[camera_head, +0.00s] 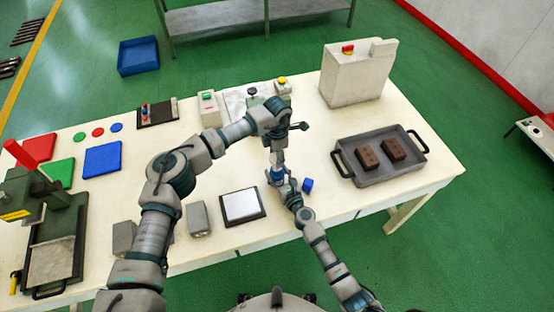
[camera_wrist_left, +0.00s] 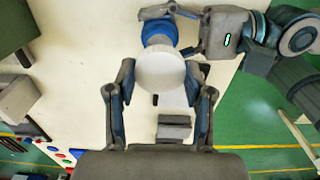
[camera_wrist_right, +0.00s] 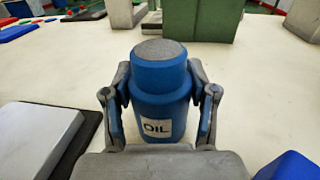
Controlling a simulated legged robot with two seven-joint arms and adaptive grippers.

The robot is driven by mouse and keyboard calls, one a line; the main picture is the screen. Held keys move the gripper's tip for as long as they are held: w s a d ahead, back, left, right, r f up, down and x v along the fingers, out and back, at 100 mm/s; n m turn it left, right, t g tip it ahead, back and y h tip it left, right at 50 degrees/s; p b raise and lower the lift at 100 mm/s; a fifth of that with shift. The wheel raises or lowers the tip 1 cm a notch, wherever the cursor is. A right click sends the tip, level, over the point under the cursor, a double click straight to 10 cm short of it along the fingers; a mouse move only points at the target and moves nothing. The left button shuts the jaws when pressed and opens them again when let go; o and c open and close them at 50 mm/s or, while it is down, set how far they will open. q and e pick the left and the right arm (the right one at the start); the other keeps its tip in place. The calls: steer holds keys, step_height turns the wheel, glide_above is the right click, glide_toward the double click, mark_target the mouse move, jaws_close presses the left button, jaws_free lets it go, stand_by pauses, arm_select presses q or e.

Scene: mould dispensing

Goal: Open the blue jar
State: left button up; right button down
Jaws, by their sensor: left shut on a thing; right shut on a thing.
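The blue jar (camera_wrist_right: 160,85) with an "OIL" label stands upright between the fingers of my right gripper (camera_wrist_right: 160,115), which is shut on it. Its flat grey top shows bare in the right wrist view. The jar is small in the head view (camera_head: 277,177) and partly hidden by the grippers. My left gripper (camera_wrist_left: 158,85) points down above the jar and is shut on a white round lid-like piece (camera_wrist_left: 160,72). The blue jar (camera_wrist_left: 157,30) shows beyond that piece in the left wrist view. The gap between lid and jar is hard to judge.
A small blue block (camera_head: 307,185) lies right of the jar. A grey tray (camera_head: 372,178) with two brown blocks is farther right. A dark-edged plate (camera_head: 241,205) lies to the left. A white machine (camera_head: 355,75) stands at the back.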

steer(key=shift+c, duration=1.2)
jaws_free()
